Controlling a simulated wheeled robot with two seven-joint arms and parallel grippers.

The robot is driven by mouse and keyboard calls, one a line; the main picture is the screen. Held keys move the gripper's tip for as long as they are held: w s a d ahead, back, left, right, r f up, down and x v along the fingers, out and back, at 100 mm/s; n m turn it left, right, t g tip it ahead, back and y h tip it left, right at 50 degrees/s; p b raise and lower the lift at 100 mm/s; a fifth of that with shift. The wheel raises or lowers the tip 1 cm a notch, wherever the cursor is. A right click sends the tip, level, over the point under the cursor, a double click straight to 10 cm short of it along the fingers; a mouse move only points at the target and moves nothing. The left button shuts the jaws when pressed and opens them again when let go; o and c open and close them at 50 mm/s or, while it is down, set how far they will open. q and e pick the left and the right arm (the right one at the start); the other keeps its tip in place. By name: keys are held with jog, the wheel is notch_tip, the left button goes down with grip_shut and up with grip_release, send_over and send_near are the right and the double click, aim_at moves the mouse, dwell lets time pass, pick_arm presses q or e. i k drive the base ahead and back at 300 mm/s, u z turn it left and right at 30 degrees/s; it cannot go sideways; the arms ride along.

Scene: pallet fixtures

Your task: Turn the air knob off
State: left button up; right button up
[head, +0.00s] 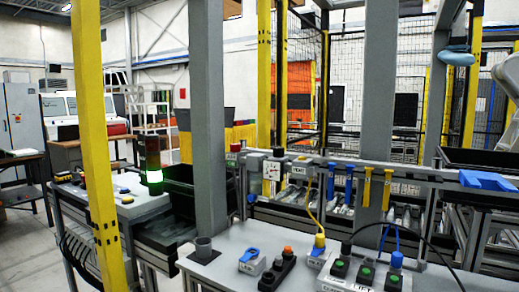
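No part labelled as the air knob can be read at this size. A blue lever-like knob (249,254) sits on a small grey box (252,266) on the near grey table. A unit with a white gauge-like face (272,170) is on the rail behind the table, with a red-topped part (235,148) to its left. I cannot tell which of these is the air knob, or its on or off position. Neither of my grippers is in view.
The table (215,275) also holds a black button box with an orange top (278,268), a green-button box (365,274), and yellow (320,240) and blue (396,260) plugs with cables. Grey (208,120) and yellow (95,130) posts stand in front.

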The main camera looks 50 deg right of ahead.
aim_at(235, 148)
jog(key=k, duration=0.35)
jog(key=z, duration=0.95)
